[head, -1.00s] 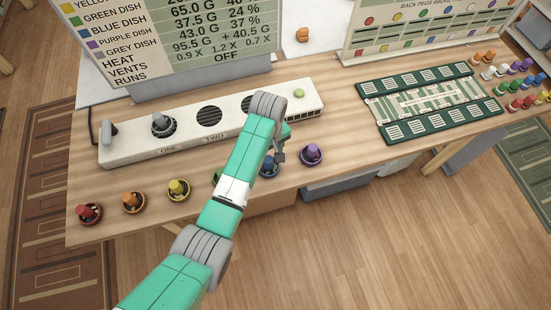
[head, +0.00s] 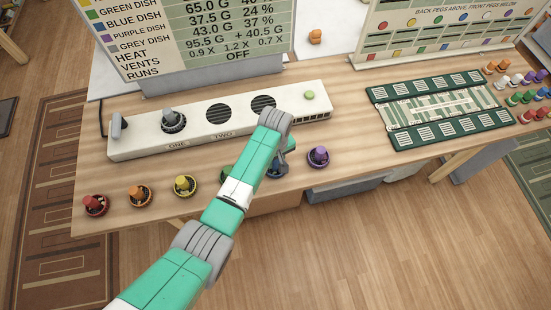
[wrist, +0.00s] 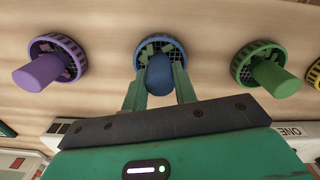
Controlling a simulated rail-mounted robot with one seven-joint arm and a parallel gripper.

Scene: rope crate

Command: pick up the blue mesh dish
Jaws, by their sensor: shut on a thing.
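The blue mesh dish (wrist: 146,47) is a round, ribbed blue rim around a dark mesh, with a blue knob (wrist: 160,75) standing up from its middle. My gripper (wrist: 160,72) is shut on this knob, one green finger on each side. In the head view the blue dish (head: 275,173) is on the front part of the table, partly hidden by my arm. The dish appears to be resting on the table; any gap beneath it cannot be made out.
The purple dish (head: 318,157) and the green dish (wrist: 258,63) stand on either side. Yellow (head: 185,186), orange (head: 138,195) and red (head: 95,205) dishes lie further left. A white heater unit (head: 150,142) with a grey dish (head: 172,121) on it is behind. A green pegboard (head: 440,105) is at right.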

